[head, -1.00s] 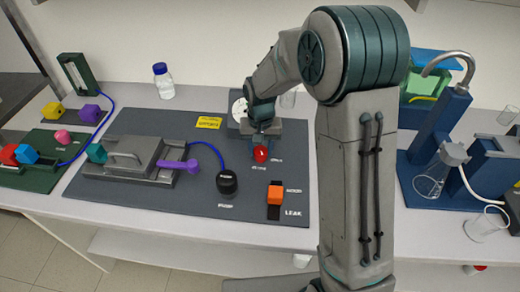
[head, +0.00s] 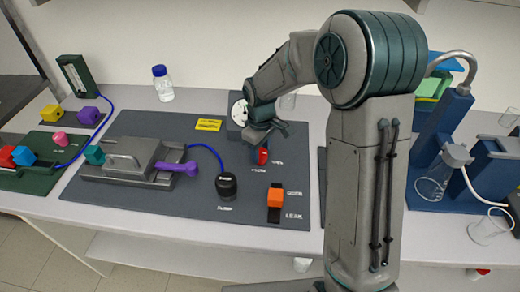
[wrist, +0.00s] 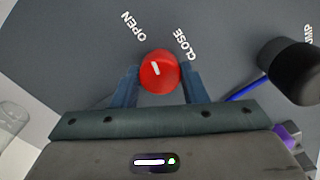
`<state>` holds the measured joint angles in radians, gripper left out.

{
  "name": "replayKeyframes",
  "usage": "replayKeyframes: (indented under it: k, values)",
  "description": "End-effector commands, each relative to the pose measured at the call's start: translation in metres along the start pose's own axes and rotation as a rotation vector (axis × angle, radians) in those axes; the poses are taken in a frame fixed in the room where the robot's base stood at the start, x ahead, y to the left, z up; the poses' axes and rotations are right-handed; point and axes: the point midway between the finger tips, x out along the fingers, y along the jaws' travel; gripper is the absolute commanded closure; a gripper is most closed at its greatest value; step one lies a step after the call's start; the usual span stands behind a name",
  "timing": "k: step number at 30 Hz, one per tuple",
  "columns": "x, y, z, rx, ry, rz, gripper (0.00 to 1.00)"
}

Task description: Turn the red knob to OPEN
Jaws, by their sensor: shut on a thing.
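The red knob (wrist: 159,71) sits between the two blue fingers of my gripper (wrist: 158,78) in the wrist view, one finger on each side. My gripper is shut on it. A short white mark on the knob points up and slightly left, between the OPEN label (wrist: 132,26) at the upper left and the CLOSE label (wrist: 185,45) at the upper right. In the head view the red knob (head: 263,157) shows just below my gripper (head: 262,143), partly hidden by it. The labels there are too small to read well.
The black pump bulb (head: 226,185) with its blue hose stands left of and in front of the knob. An orange switch (head: 275,198) is on the mat in front. A yellow sign (head: 208,125) lies behind left. The grey mat (head: 165,207) is bare at the front.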

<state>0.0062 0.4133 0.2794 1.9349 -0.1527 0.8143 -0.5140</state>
Motion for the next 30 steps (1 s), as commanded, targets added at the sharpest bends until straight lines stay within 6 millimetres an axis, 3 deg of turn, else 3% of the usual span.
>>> replayKeyframes:
  k: [12, 30]
  values:
    - [-0.0018, 0.0012, -0.0007, -0.242, 0.003, 0.003, 0.84]
    - [-0.0018, 0.0011, -0.0012, -0.301, 0.003, 0.004, 0.84]
